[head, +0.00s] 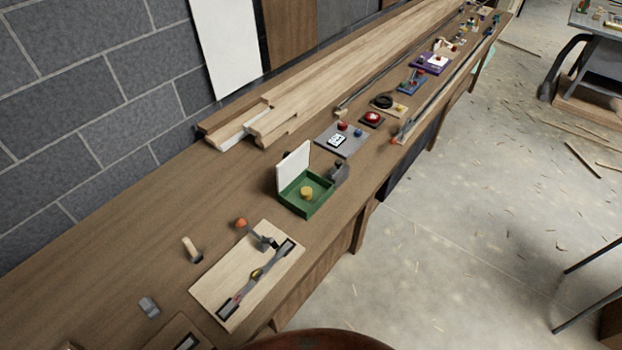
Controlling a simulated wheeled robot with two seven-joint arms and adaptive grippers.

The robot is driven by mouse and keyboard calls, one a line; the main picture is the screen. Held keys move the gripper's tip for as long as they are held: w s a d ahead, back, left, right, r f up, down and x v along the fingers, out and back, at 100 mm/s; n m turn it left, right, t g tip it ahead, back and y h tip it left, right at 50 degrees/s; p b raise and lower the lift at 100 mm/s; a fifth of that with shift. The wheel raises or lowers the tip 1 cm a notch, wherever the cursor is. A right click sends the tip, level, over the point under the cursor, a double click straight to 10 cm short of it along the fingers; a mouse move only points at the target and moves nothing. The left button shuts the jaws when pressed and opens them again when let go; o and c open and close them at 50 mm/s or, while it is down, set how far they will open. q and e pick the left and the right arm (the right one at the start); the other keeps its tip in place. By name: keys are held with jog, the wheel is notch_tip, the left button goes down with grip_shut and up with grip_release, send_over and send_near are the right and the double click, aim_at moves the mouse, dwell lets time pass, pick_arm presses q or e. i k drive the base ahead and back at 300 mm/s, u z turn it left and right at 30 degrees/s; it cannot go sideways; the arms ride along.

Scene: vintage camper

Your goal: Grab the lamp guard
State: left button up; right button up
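I cannot make out a lamp guard for certain in the head view. A long wooden workbench (130,240) runs from the near left to the far right along a block wall. Neither of my grippers is in view.
Near on the bench are a pale board with a metal lever (225,285), an orange ball (240,223), and a green box with a raised white lid (315,207). Farther back are a grey panel (354,143), several small devices and stacked planks (340,65). Open floor (480,200) lies right, with scattered wood scraps.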

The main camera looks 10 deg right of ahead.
aim_at(306, 192)
jog(key=z, duration=0.05)
jog(key=k, duration=0.5)
jog(key=z, duration=1)
jog(key=i, duration=0.9)
jog(key=u, duration=0.4)
jog(key=i, duration=0.7)
jog(key=u, duration=0.8)
